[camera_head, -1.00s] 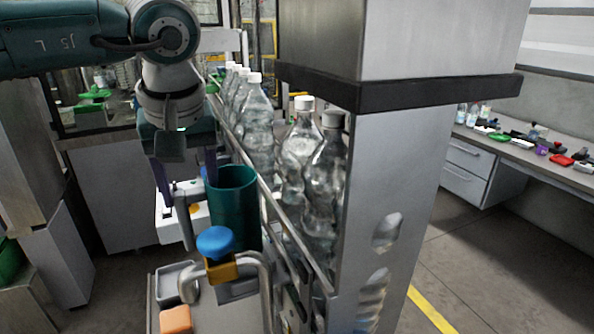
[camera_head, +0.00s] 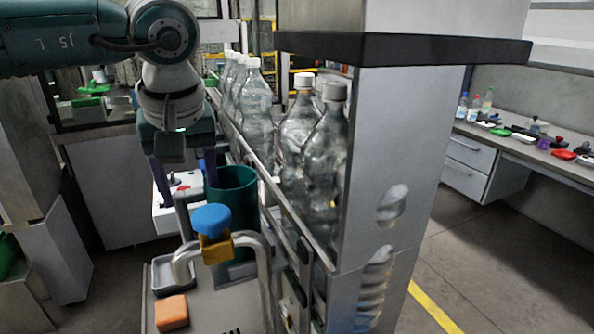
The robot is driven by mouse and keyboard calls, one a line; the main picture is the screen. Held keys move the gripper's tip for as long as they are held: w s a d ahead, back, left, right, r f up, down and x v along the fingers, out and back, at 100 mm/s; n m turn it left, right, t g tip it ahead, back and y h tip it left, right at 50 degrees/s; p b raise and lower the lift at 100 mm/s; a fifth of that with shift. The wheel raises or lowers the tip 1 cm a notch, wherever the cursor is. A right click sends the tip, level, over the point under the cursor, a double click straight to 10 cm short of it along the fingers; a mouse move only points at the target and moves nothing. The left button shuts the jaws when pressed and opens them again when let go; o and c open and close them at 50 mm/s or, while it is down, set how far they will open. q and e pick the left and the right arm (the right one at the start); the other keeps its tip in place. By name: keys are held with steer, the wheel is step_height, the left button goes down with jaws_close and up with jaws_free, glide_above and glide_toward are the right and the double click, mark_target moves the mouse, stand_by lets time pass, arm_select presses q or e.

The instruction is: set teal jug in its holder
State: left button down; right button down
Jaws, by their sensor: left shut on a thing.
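The teal jug (camera_head: 235,191) stands upright, open end up, beside the bottle line, left of centre. My left gripper (camera_head: 184,186) comes down from above on the jug's left side, its dark purple fingers pointing down. It is shut at the jug's grey handle (camera_head: 184,216); the exact contact is hard to see. The jug's lower part is partly hidden behind a blue knob (camera_head: 211,218) on a yellow block and a bent metal pipe (camera_head: 264,268). I cannot make out the holder clearly, nor whether the jug's base touches anything. My right gripper is out of view.
Clear bottles (camera_head: 310,150) stand behind a metal rail (camera_head: 262,166), close right of the jug. A grey post (camera_head: 400,170) stands right of them. A grey tray (camera_head: 163,272) and an orange block (camera_head: 171,313) lie on the worktop at the front left.

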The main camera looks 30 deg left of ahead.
arm_select(q)
steer(key=shift+c, duration=1.8)
jaws_free()
steer(key=o, duration=0.3)
steer(key=b+v, duration=0.3)
steer(key=v, duration=0.7)
